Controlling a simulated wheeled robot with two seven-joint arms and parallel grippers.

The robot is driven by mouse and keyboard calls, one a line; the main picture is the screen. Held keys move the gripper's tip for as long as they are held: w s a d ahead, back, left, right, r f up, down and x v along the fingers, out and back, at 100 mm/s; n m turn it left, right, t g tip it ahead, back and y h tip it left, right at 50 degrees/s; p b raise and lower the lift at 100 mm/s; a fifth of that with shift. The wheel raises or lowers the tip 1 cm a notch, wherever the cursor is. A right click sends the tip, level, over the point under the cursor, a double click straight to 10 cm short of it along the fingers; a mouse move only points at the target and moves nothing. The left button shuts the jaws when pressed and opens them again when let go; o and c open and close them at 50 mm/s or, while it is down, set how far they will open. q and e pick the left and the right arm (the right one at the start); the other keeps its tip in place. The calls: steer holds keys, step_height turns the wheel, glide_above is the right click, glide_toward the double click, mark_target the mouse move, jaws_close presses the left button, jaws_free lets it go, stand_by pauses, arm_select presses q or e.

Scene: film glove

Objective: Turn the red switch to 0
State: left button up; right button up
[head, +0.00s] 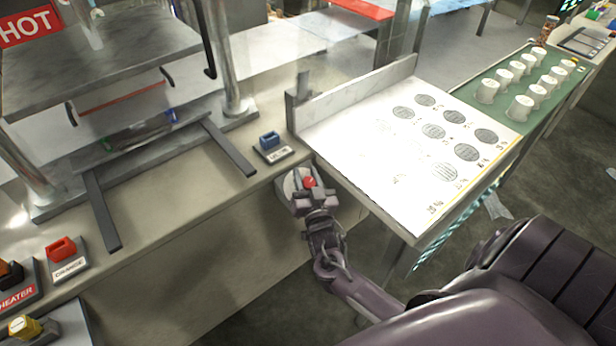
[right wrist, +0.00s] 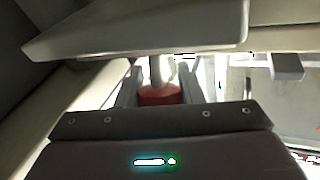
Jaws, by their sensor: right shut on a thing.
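A round red switch (head: 309,182) sits on a pale grey round plate (head: 287,186) at the front edge of the counter. My right gripper (head: 312,194) is at this switch, with its fingers shut on it. In the right wrist view the red of the switch (right wrist: 160,96) shows between the two fingers, partly hidden by the gripper body. The switch's markings and its angle cannot be read. My left gripper is not in view.
A blue switch (head: 270,141) stands on the counter just above. Another red switch (head: 61,248) and a yellow one (head: 24,326) are at the lower left. A press with a HOT sign (head: 27,27) stands left. A white printed board (head: 400,140) and several white cups (head: 487,90) lie right.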

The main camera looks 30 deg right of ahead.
steer(key=n+y, duration=0.2)
steer(key=n+t+y, duration=0.1)
steer(key=n+y, duration=0.4)
steer(key=y, duration=0.1)
steer(key=shift+a+t+b, duration=0.35)
steer(key=shift+t, duration=0.05)
steer(key=shift+a+n+y, duration=0.1)
steer(key=shift+n+y, duration=0.2)
steer(key=shift+n, duration=0.2)
steer(key=o, duration=1)
steer(key=shift+c, duration=0.2)
steer(key=shift+s+f, duration=0.15)
steer(key=shift+s, duration=0.2)
steer(key=b+v, duration=0.1)
steer(key=v, duration=0.6)
